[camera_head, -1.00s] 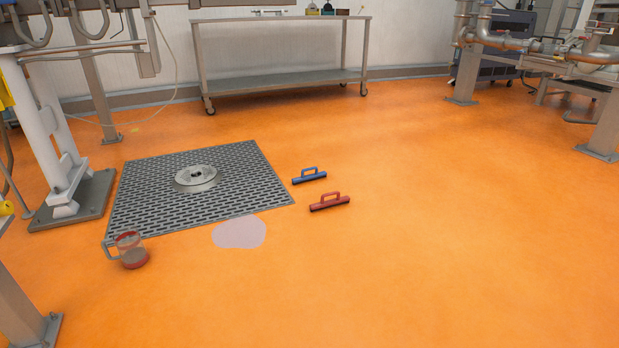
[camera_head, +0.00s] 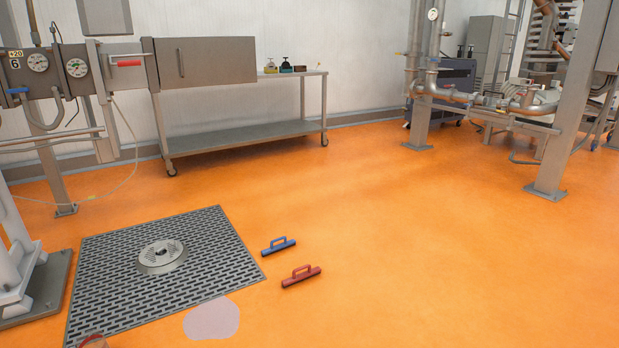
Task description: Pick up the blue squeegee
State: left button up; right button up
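A similar red squeegee (camera_head: 301,275) lies a little nearer and to the right, apart from the blue one. Neither of my grippers shows in the head view.
The floor grate (camera_head: 205,225) has a round drain (camera_head: 162,256) on it. A pale puddle (camera_head: 212,319) lies in front of the grate. A wheeled metal table (camera_head: 245,133) stands behind. Metal posts and pipes stand left and right. The orange floor (camera_head: 430,240) at the right is clear.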

aim_at(280, 246)
jog(key=i+j+u, duration=0.35)
jog(key=i, duration=0.4)
jog(key=i+u, duration=0.35)
jog(key=i, duration=0.4)
jog(key=i+j+z, duration=0.1)
jog(key=i+z, duration=0.3)
jog(key=i+j+z, duration=0.35)
jog(key=i, duration=0.15)
jog(key=i+j+z, duration=0.4)
jog(key=i+l, duration=0.05)
jog(key=l, duration=0.05)
